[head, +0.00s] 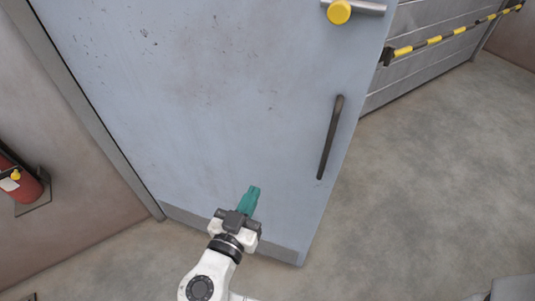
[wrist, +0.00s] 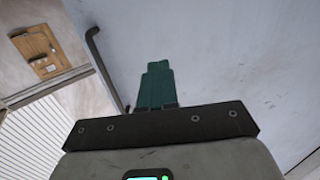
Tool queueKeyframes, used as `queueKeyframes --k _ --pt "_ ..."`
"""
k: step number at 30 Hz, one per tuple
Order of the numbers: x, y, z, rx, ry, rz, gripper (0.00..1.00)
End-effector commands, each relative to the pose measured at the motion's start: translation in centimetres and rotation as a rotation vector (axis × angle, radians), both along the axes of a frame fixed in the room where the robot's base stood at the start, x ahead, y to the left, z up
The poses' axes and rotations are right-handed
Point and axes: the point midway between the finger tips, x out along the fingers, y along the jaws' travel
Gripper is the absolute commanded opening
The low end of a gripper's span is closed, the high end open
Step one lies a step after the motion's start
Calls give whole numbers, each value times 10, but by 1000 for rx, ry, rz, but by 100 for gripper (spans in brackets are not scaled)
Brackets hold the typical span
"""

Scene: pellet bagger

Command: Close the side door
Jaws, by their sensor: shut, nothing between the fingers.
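The side door (head: 215,100) is a scuffed light-blue panel with a grey kick strip along its bottom. It stands swung open in the head view, with open floor past its free right edge. A dark bar handle (head: 330,138) is near that edge, and a yellow-knobbed metal latch (head: 340,12) is above. My gripper (head: 254,190), with green fingers, is shut and empty in front of the door's lower part, left of the handle. I cannot tell whether it touches the door. In the wrist view the green fingers (wrist: 157,72) point along the door face (wrist: 230,50), and the handle (wrist: 103,70) is at left.
A red fire extinguisher (head: 20,182) is by the wall at left. A grey slatted shutter (head: 430,50) with a yellow-and-black bar (head: 433,40) is behind at right.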

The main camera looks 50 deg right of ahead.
Motion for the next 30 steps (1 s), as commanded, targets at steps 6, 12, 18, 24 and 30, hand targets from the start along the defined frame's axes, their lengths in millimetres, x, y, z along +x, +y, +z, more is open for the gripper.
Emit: queueKeyframes --k 6,12,18,24,30 --pt "7 -4 8 -24 -43 10 0" --pt "18 -36 10 -24 -40 6 0" --pt "32 -74 10 -23 -38 6 0" --pt "43 -105 10 -22 -39 7 0" --pt "50 -122 8 -23 -39 9 0"
